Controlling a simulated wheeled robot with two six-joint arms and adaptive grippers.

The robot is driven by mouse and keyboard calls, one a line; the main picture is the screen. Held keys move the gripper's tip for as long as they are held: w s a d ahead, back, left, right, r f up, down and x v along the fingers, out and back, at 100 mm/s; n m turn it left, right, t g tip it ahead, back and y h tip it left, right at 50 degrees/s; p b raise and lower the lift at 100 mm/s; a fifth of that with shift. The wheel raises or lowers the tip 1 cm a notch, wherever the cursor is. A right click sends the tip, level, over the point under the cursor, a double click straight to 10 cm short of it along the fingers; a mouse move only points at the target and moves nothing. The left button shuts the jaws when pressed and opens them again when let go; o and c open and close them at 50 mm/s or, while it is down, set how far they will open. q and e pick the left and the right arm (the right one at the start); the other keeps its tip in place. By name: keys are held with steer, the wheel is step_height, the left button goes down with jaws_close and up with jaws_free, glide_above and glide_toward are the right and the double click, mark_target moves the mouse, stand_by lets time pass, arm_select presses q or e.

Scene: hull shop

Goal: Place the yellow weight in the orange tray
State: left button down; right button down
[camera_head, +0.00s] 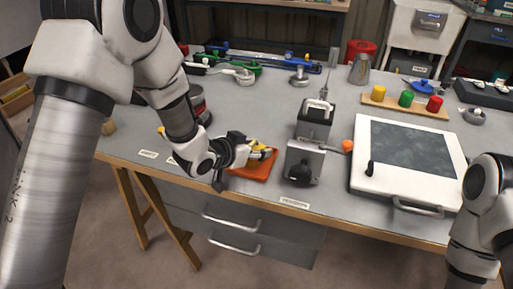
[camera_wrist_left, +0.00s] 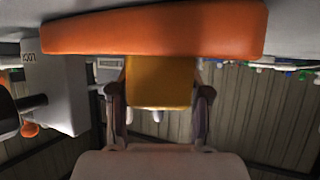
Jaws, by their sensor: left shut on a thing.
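The orange tray (camera_head: 252,172) lies near the front edge of the workbench, and its rim spans the top of the left wrist view (camera_wrist_left: 155,30). My left gripper (camera_head: 262,154) is at the tray, low over it, and hides part of it. It is shut on the yellow weight (camera_wrist_left: 158,85), which sits between both fingers in the wrist view. In the head view only a little yellow of the weight (camera_head: 256,144) shows by the fingers. The weight meets the tray's outline in the wrist view; I cannot tell whether they touch. My right gripper is out of view.
A grey machine with an orange knob (camera_head: 306,150) stands just right of the tray. A white panel box (camera_head: 410,192) is farther right. A wooden board with yellow, green and red pieces (camera_head: 402,106) lies behind it. Bare bench lies behind the tray.

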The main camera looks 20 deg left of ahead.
arm_select(q)
steer(key=c, duration=0.5)
jaws_free()
steer(key=shift+c, duration=0.2)
steer(key=shift+s+a+r, duration=0.15)
steer(key=shift+r, duration=0.1)
steer(key=v, duration=1.1)
steer(key=shift+s+p, duration=0.2)
steer(key=shift+p, duration=0.1)
